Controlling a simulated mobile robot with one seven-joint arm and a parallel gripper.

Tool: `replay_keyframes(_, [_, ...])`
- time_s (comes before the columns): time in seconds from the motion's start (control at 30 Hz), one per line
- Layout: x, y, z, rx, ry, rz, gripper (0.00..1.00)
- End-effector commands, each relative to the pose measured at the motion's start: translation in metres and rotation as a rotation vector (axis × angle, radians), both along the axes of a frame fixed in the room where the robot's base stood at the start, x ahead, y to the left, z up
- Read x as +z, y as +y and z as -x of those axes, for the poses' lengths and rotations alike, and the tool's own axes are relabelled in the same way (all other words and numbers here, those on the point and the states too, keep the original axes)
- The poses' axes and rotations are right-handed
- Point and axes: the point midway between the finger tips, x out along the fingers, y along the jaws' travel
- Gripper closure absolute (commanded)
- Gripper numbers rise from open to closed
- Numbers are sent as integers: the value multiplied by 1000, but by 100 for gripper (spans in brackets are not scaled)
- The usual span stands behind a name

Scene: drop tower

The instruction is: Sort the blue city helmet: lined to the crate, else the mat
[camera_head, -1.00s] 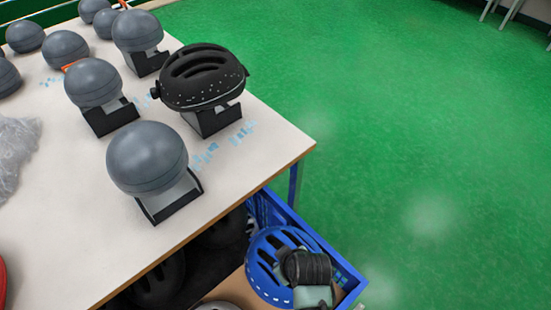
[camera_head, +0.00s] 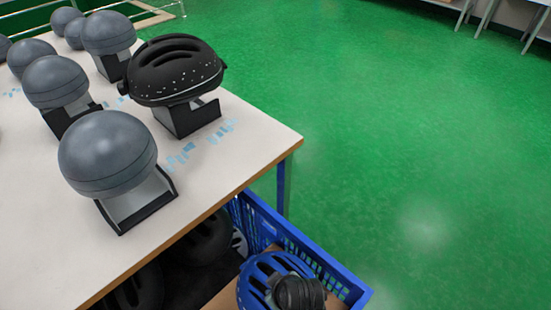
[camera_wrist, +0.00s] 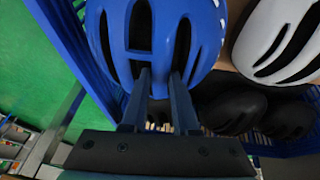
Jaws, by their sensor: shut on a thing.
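The blue city helmet (camera_head: 262,270) is at the lower edge of the head view, at the blue crate beside the table. My gripper (camera_head: 298,292) is at its right side there. In the wrist view the helmet (camera_wrist: 205,55) shows its vented outer shell, and my gripper (camera_wrist: 160,75) is shut on it, both fingers at the vents. Its inside is hidden, so I cannot tell whether it is lined. The blue crate (camera_head: 318,262) also shows in the wrist view (camera_wrist: 60,35). No mat is recognisable now.
A white helmet (camera_wrist: 265,30) and black helmets (camera_wrist: 235,110) lie near the held one. The table (camera_head: 225,165) carries several grey headforms (camera_head: 107,150) on stands and a black helmet (camera_head: 175,70). Green floor (camera_head: 400,150) to the right is clear.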

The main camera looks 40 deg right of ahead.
Motion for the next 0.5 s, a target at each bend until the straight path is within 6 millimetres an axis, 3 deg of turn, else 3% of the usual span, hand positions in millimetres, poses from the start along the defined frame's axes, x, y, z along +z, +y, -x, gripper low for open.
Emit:
replay_keyframes(0.03, [-14, -1, -1, -1, -2, 2, 100])
replay_keyframes(0.1, [-23, -1, 0, -1, -2, 2, 100])
replay_keyframes(0.5, [-69, 0, -1, 1, -1, 0, 100])
